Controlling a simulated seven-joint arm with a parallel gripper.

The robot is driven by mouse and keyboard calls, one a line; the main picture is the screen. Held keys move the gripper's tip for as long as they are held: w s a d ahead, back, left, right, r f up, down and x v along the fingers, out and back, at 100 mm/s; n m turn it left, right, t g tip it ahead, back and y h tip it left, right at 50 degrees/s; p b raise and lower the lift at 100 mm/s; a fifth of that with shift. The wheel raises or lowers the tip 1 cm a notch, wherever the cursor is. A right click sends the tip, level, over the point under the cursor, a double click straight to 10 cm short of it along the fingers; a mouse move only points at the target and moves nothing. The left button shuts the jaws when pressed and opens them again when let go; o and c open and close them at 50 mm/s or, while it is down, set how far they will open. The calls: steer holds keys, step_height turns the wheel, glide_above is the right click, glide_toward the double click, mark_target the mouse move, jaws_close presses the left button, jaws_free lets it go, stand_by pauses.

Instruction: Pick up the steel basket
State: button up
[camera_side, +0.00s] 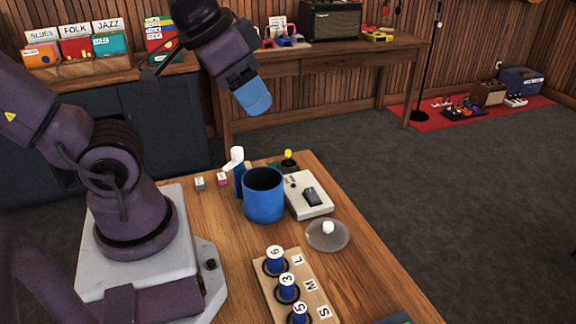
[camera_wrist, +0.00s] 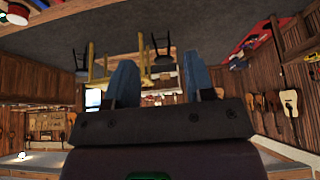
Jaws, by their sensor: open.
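I see no thing that is plainly a steel basket. A shallow, round, greyish see-through dish (camera_side: 317,243) lies near the table's right edge with a small white ball (camera_side: 328,228) in it; I cannot tell if it is steel. My gripper (camera_side: 255,98) is high above the far end of the table, well apart from everything on it. In the wrist view its two blue fingers (camera_wrist: 160,85) are spread with nothing between them.
A blue cup (camera_side: 264,200) stands mid-table, with a blue-and-white bottle (camera_side: 238,165) behind it. A pale box (camera_side: 310,205) is to its right. A wooden board (camera_side: 307,277) with several numbered pegs lies in front.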

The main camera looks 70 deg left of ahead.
steer(key=w+a+f+n+g, duration=0.2)
steer(key=w+a+f, duration=0.1)
steer(key=n+g, duration=0.4)
steer(key=n, duration=1.7)
glide_above(288, 155)
step_height(288, 155, down, 17)
steer(key=f, duration=0.8)
steer(key=a+f, duration=0.1)
steer(key=f, duration=0.3)
steer(key=shift+w+f, duration=0.2)
steer(key=shift+f, duration=0.15)
jaws_close()
